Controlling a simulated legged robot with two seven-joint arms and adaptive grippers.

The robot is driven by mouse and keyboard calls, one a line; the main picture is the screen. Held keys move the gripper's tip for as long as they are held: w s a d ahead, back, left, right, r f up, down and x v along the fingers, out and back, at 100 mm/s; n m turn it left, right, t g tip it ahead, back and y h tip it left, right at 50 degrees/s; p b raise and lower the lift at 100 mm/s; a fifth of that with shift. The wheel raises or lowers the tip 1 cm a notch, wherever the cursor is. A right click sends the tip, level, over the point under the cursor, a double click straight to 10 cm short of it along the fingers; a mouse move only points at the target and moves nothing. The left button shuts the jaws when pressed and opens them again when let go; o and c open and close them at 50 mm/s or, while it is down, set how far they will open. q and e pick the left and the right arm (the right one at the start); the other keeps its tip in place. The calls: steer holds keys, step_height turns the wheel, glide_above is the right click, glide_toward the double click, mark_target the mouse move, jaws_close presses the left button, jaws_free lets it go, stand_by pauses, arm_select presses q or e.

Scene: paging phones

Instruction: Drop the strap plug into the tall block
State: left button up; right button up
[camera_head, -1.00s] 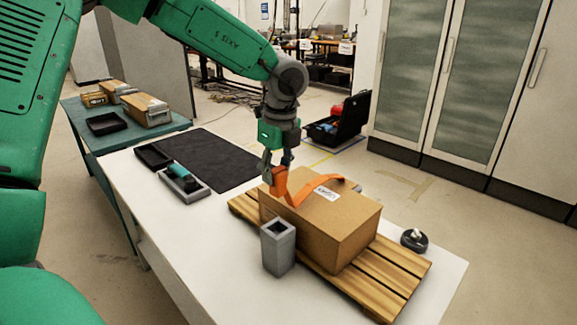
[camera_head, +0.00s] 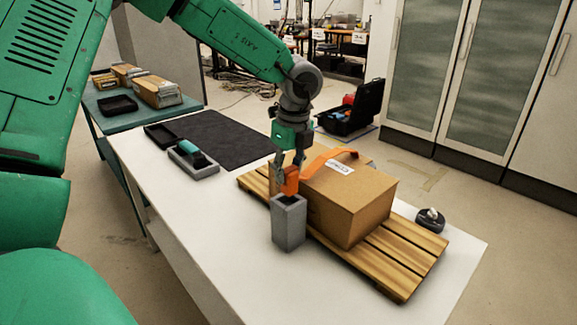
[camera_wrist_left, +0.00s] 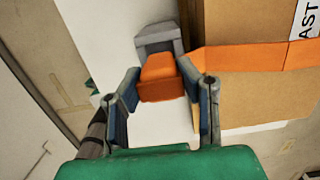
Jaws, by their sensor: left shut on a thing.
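My left gripper (camera_head: 288,172) is shut on the orange strap plug (camera_head: 291,181), which hangs at the top of the tall grey block (camera_head: 289,226). I cannot tell whether the plug's lower end is inside the block's opening. In the left wrist view the plug (camera_wrist_left: 161,76) sits between the fingers (camera_wrist_left: 163,100), with the grey block (camera_wrist_left: 159,42) just beyond it. The orange strap (camera_head: 325,158) runs from the plug over the cardboard box (camera_head: 350,203). My right gripper is not in view.
The box rests on a wooden pallet (camera_head: 407,262) beside the block. A black round object (camera_head: 430,219) stands at the right on the white table (camera_head: 200,222). A grey tray with a teal item (camera_head: 194,158) and a dark mat (camera_head: 225,138) lie further back.

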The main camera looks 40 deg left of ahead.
mark_target(287, 187)
arm_select(q)
steer(key=shift+a+f+b, duration=0.15)
steer(key=shift+f+b, duration=0.15)
steer(key=shift+f, duration=0.6)
steer(key=shift+a+f+b, duration=0.1)
steer(key=shift+f+b, duration=0.2)
steer(key=shift+f, duration=0.6)
steer(key=shift+d+p, duration=0.1)
steer(key=shift+p, duration=0.55)
steer(key=shift+f, duration=0.45)
steer(key=o, duration=0.9)
steer(key=r+p, duration=0.3)
steer(key=d+r+p, duration=0.1)
steer(key=r+p, duration=0.2)
steer(key=r, duration=0.1)
steer(key=r+p, duration=0.3)
steer(key=r, duration=0.1)
steer(key=shift+s+d+p, duration=0.1)
steer(key=shift+d+p, duration=0.05)
steer(key=shift+p, duration=0.15)
